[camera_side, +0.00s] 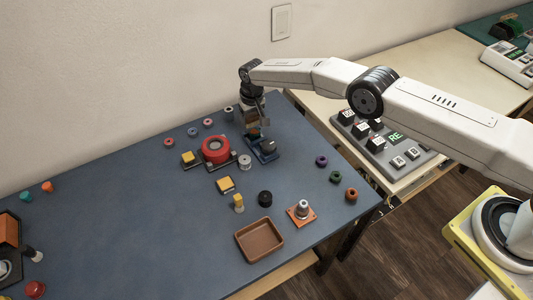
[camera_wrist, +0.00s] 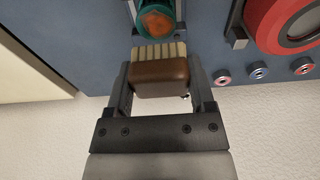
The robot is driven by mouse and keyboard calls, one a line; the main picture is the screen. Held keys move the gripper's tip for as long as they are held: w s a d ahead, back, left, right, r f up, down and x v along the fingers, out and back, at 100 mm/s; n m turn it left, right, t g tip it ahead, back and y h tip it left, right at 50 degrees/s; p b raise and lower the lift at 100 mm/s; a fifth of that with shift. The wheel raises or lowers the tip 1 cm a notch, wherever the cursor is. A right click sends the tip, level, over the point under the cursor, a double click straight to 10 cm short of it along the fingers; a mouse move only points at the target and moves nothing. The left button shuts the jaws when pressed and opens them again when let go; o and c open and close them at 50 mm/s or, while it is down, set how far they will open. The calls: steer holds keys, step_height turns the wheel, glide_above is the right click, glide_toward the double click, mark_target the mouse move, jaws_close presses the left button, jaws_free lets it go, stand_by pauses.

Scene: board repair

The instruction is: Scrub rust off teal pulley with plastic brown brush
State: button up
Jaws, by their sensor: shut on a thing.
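My gripper (camera_wrist: 160,92) is shut on the brown brush (camera_wrist: 160,74), with a finger on each side of its block. The brush's pale bristles (camera_wrist: 158,52) point toward the teal pulley (camera_wrist: 155,20) at the top of the wrist view. The pulley has an orange-brown rust patch (camera_wrist: 157,22) on its face. The bristle tips are close to the pulley's lower edge; I cannot tell whether they touch. In the side view the gripper and brush (camera_side: 253,131) are above and beside a blue stand (camera_side: 262,153), and the teal pulley is not clearly seen there.
A red ring-shaped part (camera_side: 215,150) stands left of the blue stand. Yellow-topped blocks, small rings and a black knob lie around it. A brown tray (camera_side: 259,240) is at the front. A grey keypad (camera_side: 380,140) is on the right. The mat's left-middle is clear.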

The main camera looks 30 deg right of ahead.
steer(key=shift+s, duration=0.25)
steer(key=shift+s+f, duration=0.15)
steer(key=shift+s, duration=1.65)
steer(key=shift+f, duration=0.15)
steer(key=shift+w, duration=0.2)
steer(key=shift+w+f, duration=0.2)
steer(key=shift+w, duration=1.55)
steer(key=shift+w, duration=0.1)
steer(key=shift+r, duration=0.1)
steer(key=shift+r, duration=3)
